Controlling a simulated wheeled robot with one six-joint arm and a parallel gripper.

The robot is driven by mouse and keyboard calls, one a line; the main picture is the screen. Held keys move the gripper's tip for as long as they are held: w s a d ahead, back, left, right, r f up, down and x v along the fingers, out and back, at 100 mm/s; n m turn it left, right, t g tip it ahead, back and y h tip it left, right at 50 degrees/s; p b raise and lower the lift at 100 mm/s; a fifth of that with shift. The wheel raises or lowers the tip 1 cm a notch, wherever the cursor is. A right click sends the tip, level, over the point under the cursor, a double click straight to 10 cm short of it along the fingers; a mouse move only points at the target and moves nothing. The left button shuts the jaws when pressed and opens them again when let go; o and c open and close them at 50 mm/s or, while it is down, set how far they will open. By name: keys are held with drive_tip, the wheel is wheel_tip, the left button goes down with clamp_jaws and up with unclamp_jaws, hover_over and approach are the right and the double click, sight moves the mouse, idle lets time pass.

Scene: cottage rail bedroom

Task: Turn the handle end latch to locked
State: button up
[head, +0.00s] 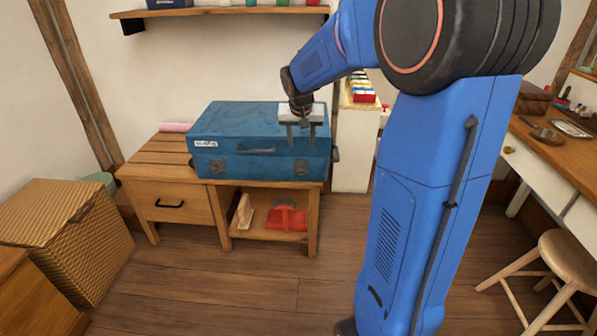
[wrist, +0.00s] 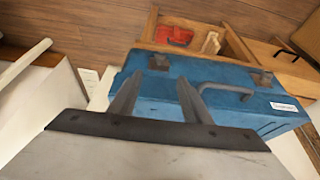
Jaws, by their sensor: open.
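A blue suitcase (head: 240,118) lies closed on a wooden bench; it also shows in the wrist view (wrist: 200,75). Its front has a carry handle (head: 255,150), a left latch (head: 217,166) and a right latch (head: 301,168). A dark fitting (head: 335,154) sticks out at its right end. I cannot tell whether either latch is locked. My gripper (head: 301,138) is open and empty, pointing down over the suitcase's right front, above the right latch. In the wrist view my fingers (wrist: 158,85) reach toward a latch (wrist: 158,62) but appear apart from it.
The bench (head: 172,200) has a drawer and an open shelf holding a red item (head: 287,217). A wicker chest (head: 65,235) stands at left. A wall shelf (head: 215,11) hangs above. A stool (head: 562,262) and desk are at right. The floor in front is clear.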

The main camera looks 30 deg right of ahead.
sight(301, 169)
drive_tip(key=x, duration=1.7)
drive_tip(key=shift+s, duration=0.2)
drive_tip(key=shift+c, duration=0.6)
drive_tip(key=c, duration=0.9)
